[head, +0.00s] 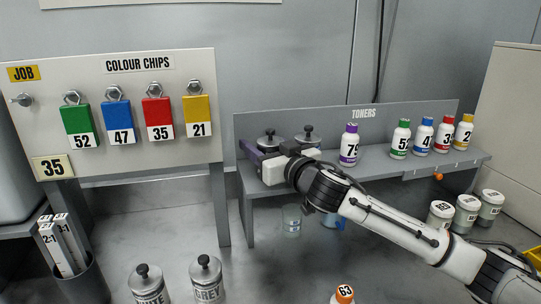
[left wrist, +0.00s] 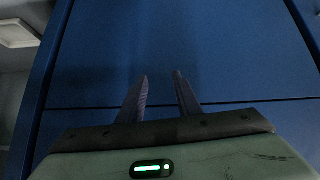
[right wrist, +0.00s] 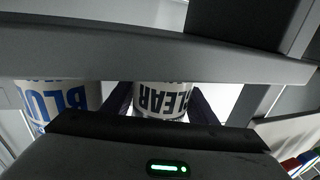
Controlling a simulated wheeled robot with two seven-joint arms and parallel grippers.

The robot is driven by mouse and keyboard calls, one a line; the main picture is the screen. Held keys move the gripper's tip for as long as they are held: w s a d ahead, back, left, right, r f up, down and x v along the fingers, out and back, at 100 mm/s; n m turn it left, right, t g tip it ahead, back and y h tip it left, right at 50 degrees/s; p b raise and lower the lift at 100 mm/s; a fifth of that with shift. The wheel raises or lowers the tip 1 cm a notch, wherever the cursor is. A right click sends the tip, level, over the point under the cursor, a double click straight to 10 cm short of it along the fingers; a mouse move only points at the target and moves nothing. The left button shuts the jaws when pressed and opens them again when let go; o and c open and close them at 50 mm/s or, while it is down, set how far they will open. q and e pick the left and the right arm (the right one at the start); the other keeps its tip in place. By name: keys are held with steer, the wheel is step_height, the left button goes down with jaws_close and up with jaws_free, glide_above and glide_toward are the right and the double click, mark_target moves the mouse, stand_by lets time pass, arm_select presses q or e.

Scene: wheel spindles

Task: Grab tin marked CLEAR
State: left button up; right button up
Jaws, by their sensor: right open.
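The CLEAR tin (right wrist: 162,98) shows in the right wrist view, its label upside down in the picture, between the two fingers of my right gripper (head: 264,152). The gripper is open; I cannot tell whether either finger touches the tin. In the head view the tin appears to be the left one (head: 269,137) of two with black-knobbed lids on the toner shelf; my gripper hides its lower part. My left gripper (left wrist: 162,92) is open and empty before a blue surface in the left wrist view; it is outside the head view.
The BLUE tin (right wrist: 62,102) stands close beside the CLEAR tin. A purple-labelled bottle (head: 349,144) and several other toner bottles stand along the shelf (head: 375,166). WHITE (head: 149,284) and GREY (head: 206,279) tins stand at the front. The colour chip board (head: 120,165) is at left.

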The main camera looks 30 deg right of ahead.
steer(key=c, duration=0.9)
steer(key=shift+c, duration=0.3)
steer(key=shift+r, duration=0.1)
